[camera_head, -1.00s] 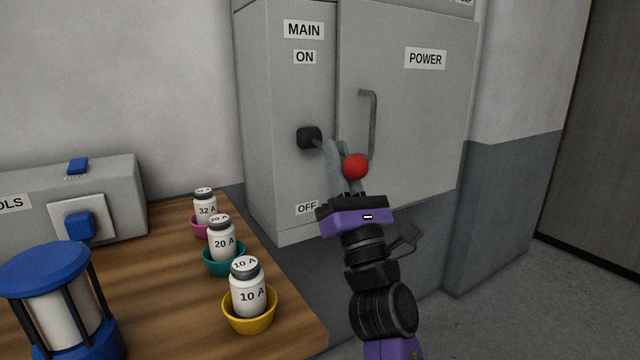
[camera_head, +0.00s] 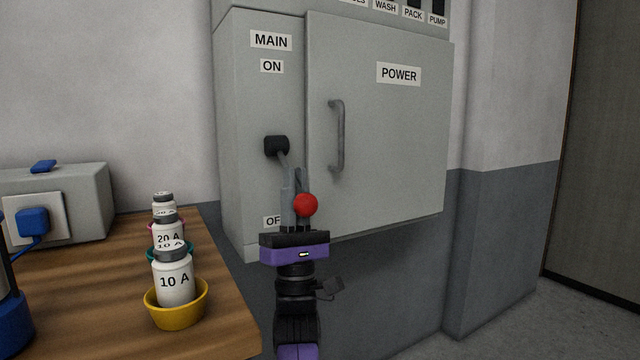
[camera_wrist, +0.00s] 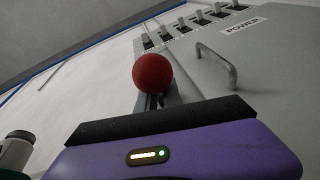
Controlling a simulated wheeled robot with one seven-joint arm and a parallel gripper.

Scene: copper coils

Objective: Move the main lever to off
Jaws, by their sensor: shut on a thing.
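The main lever has a black pivot block (camera_head: 277,146) on the grey cabinet's left front, between the ON and OFF labels. Its grey rod slants down and right to a red ball knob (camera_head: 306,205). The knob is beside the OFF label, a little above its height. My gripper (camera_head: 297,190) is shut on the lever, its fingers pointing up along the rod beside the knob. In the wrist view the red knob (camera_wrist: 153,73) stands just beyond my purple gripper body. The fingers partly hide the rod, and the OFF label is partly covered.
The POWER door (camera_head: 385,130) with its bar handle (camera_head: 337,135) is right of the lever and closed. A wooden bench (camera_head: 225,320) at the left holds fuse jars in coloured bowls, the nearest yellow (camera_head: 176,312). Floor at the right is clear.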

